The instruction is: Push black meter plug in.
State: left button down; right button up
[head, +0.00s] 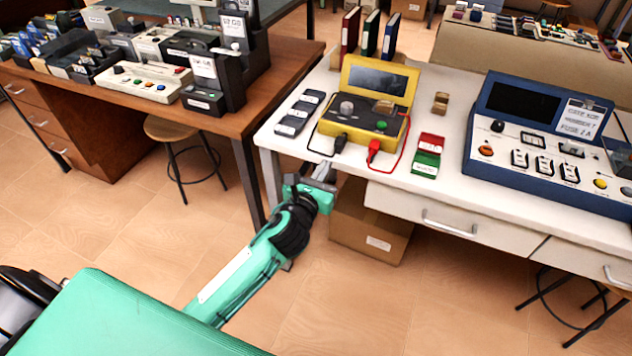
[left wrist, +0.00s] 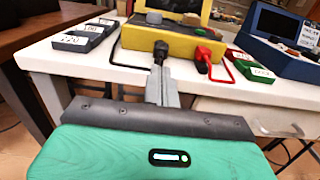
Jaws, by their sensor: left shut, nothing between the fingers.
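The yellow meter (head: 399,128) lies open near the front edge of the white table, with a dark panel and a raised lid. The black plug (head: 340,144) is at the meter's front left, on a black cable; it also shows in the left wrist view (left wrist: 160,50). The red plug (head: 374,147) is to its right. My left gripper (head: 328,166) is shut and empty at the table's front edge. In the left wrist view its closed fingers (left wrist: 161,72) point at the black plug, just in front of it. I cannot tell whether they touch. My right gripper is not in view.
Grey blocks (head: 299,113) lie left of the meter. Red and green blocks (head: 427,155) lie to its right, then a blue console (head: 530,145). A cardboard box (head: 368,225) stands under the white table (head: 290,150). A brown desk is at the left.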

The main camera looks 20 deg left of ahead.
aim_at(336, 144)
pick_arm(q)
jog(key=w, duration=0.6)
jog(key=shift+d, duration=0.15)
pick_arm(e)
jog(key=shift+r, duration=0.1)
pick_arm(q)
jog(key=shift+w+r, duration=0.1)
jog(key=shift+w, duration=0.25)
jog(key=shift+w+p, duration=0.35)
jog(key=shift+w, duration=0.55)
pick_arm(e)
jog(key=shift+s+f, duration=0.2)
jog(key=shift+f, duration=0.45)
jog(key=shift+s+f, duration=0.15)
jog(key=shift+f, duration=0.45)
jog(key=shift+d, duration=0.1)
pick_arm(q)
jog(key=shift+r, duration=0.1)
